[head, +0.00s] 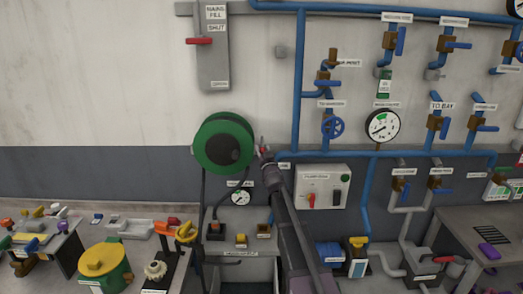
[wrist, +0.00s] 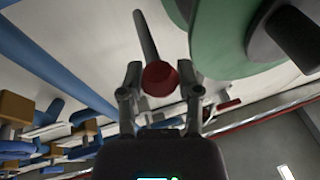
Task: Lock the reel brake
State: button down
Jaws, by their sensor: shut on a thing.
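The green hose reel (head: 222,143) with its dark hub is mounted on the wall, left of centre in the head view. It fills the upper right of the wrist view (wrist: 232,28). The reel brake lever, a grey rod with a red knob (wrist: 160,78), is beside the reel. My gripper (wrist: 160,72) is shut on the lever's red end, one finger on each side. In the head view my gripper (head: 262,152) is just right of the reel. The knob is small there and partly hidden by my arm.
Blue pipes with valves and a round gauge (head: 382,125) cover the wall to the right. A grey switch box (head: 322,186) is right of my arm. A red-handled lever panel (head: 212,45) is above the reel. Cluttered benches stand below; a grey table (head: 490,225) is at right.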

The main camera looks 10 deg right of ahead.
jog(key=shift+r, duration=0.5)
jog(key=shift+c, duration=1.5)
grip_release()
jog(key=shift+s, duration=0.15)
jog(key=shift+f, duration=0.2)
